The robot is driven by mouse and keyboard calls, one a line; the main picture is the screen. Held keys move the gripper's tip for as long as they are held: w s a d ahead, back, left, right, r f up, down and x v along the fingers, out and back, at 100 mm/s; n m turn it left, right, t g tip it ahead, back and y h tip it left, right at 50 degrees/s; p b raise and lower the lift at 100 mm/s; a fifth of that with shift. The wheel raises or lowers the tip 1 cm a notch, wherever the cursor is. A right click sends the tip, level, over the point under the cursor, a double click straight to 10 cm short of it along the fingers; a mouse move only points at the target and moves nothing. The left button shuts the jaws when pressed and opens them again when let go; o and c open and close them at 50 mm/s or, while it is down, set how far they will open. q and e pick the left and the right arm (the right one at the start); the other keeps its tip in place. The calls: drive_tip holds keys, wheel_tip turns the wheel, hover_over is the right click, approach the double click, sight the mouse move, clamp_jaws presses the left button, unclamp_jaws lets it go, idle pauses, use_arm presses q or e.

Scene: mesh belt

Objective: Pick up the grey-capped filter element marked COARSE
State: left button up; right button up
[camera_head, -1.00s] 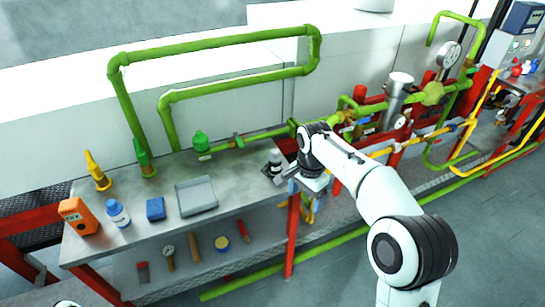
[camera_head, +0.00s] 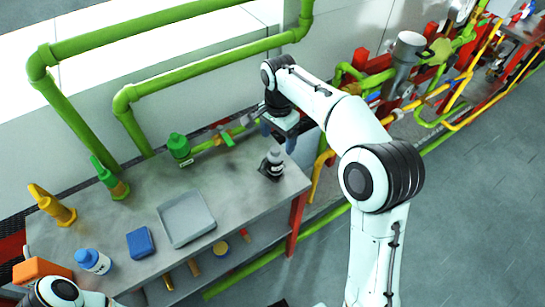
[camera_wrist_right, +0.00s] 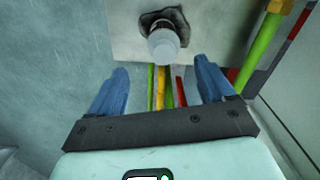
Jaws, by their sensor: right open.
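The grey-capped filter element (camera_head: 275,157) stands on the metal bench near its right end, with a dark base around its foot. No marking on it is readable. It also shows in the right wrist view (camera_wrist_right: 163,44), top centre, just beyond the fingertips. My right gripper (camera_head: 278,137) is open and empty, with its blue fingers apart, close to the element on its far side in the head view. The fingers also show in the right wrist view (camera_wrist_right: 160,68), one to each side below the cap. Part of my left arm shows at lower left, but its gripper is out of view.
A green-capped item (camera_head: 179,146) stands towards the back of the bench (camera_head: 225,185). Green pipes (camera_head: 190,70) run behind.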

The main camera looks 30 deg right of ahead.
sight(276, 158)
wheel_tip(276, 158, down, 4)
drive_tip(key=shift+s+f+b, duration=0.1)
drive_tip(key=shift+f+b, duration=0.1)
drive_tip(key=shift+b, duration=0.1)
drive_tip(key=f, duration=0.5)
drive_tip(key=shift+w+a+f, duration=0.15)
drive_tip(key=shift+w+f, duration=0.15)
drive_tip(key=shift+w, duration=0.05)
drive_tip(key=c, duration=1.2)
